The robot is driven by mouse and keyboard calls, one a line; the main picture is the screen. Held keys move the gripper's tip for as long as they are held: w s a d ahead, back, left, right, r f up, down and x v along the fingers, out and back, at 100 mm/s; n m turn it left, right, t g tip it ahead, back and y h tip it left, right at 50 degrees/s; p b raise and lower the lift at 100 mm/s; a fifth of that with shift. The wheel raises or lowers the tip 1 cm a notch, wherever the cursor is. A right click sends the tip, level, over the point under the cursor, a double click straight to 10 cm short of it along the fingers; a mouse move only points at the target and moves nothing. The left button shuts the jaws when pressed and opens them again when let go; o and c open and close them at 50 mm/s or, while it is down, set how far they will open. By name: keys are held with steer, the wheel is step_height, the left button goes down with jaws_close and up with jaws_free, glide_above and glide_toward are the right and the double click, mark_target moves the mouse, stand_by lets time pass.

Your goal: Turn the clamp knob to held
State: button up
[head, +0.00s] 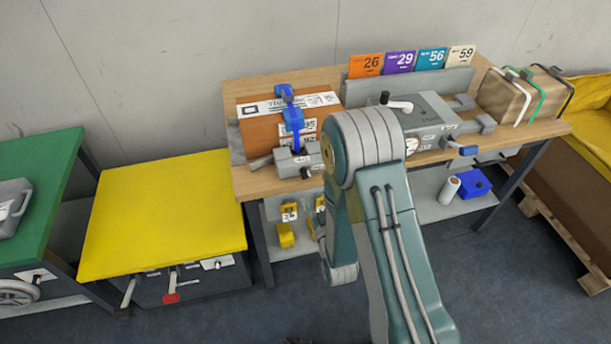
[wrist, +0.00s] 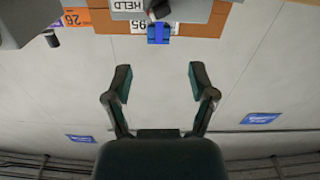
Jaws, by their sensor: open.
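A clamp with a blue upright arm (head: 291,118) and a grey base (head: 306,160) stands at the table's front left, against an orange-brown box (head: 254,135) with white labels. In the wrist view, a white HELD label (wrist: 127,5) shows at the top edge. A small dark knob-like part (wrist: 157,10) is beside it, partly cut off, so its setting cannot be told. A blue clamp part (wrist: 158,33) is just below it in the picture. My gripper (wrist: 160,82) is open and empty, apart from the clamp. My arm hides it in the head view.
A grey machine (head: 432,115) with a white handle stands right of the clamp, behind my arm. Numbered cards (head: 398,62) stand at the back. A yellow-topped bench (head: 160,215) is at left; a strapped parcel (head: 502,97) is at right. Floor in front is clear.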

mark_target(306, 178)
steer(key=w+a+n, duration=0.1)
steer(key=w, duration=0.2)
steer(key=w+a+f+n, duration=0.1)
steer(key=w+n, duration=0.1)
steer(key=w, duration=0.2)
steer(key=w+a+f+n, duration=0.1)
steer(key=w, duration=0.2)
steer(key=shift+w+f, duration=0.1)
steer(key=shift+w, duration=0.1)
jaws_close()
